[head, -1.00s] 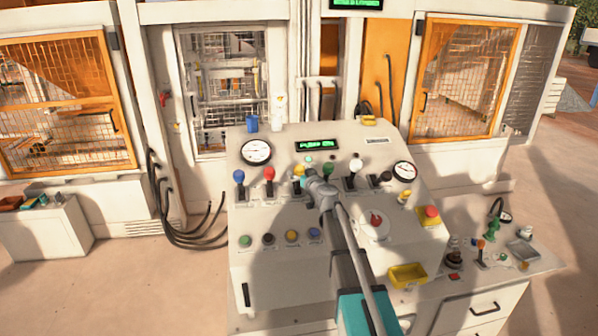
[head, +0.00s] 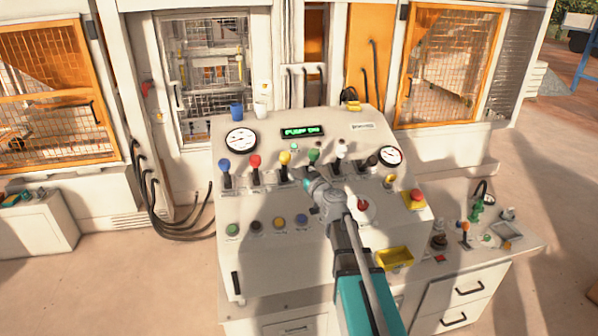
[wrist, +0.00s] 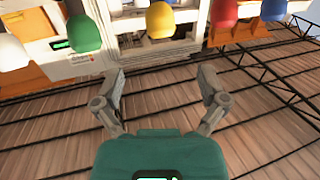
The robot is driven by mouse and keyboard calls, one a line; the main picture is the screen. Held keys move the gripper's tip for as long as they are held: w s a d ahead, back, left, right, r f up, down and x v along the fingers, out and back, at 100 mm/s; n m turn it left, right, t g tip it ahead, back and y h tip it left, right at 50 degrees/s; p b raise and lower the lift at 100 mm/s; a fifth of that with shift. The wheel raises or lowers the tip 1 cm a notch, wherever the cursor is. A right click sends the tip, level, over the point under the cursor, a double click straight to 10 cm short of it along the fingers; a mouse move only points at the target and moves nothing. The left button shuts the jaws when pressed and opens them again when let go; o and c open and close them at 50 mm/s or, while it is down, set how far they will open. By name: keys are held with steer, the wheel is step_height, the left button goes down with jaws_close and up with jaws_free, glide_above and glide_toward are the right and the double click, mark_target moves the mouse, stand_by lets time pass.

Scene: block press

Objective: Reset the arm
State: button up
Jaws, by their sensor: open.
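My gripper (head: 307,181) is over the sloped control panel (head: 330,262), just below the yellow and green levers in the head view. In the wrist view its two fingers (wrist: 163,86) are spread, with nothing between them. The yellow lever knob (head: 285,158) stands clear of the fingers; it also shows beyond them in the wrist view (wrist: 160,20). The green lever knob (head: 313,156) is close to the gripper's upper right in the head view. My forearm hides part of the panel's lower middle.
Blue (head: 224,164), red (head: 254,161) and white (head: 342,152) levers stand in the same row. A red emergency button (head: 415,196) and a yellow tray (head: 394,258) are at the right. The display (head: 302,131) is lit green. Caged machinery stands behind.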

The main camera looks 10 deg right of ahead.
stand_by(0.3)
steer(key=s+a+f+n+g+y+b, duration=0.1)
steer(key=s+a+f+g+b, duration=0.2)
steer(key=s+a+f+g, duration=0.4)
steer(key=s+a+f+n+g+y+b, duration=0.1)
steer(key=s+a+f+g+b, duration=0.3)
steer(key=f, duration=0.6)
steer(key=s+d+f+m+g+h+b, duration=0.1)
steer(key=s+d+f+m+g+h, duration=0.1)
steer(key=s+f, duration=0.4)
steer(key=s+d+f+m+g+h+b, duration=0.2)
steer(key=s+d+f+m+g+h, duration=0.1)
steer(key=s, duration=0.8)
step_height(320, 180, down, 3)
steer(key=shift+s+d+g+h, duration=0.35)
steer(key=shift+d+g+h, duration=0.35)
steer(key=shift+d+h, duration=0.3)
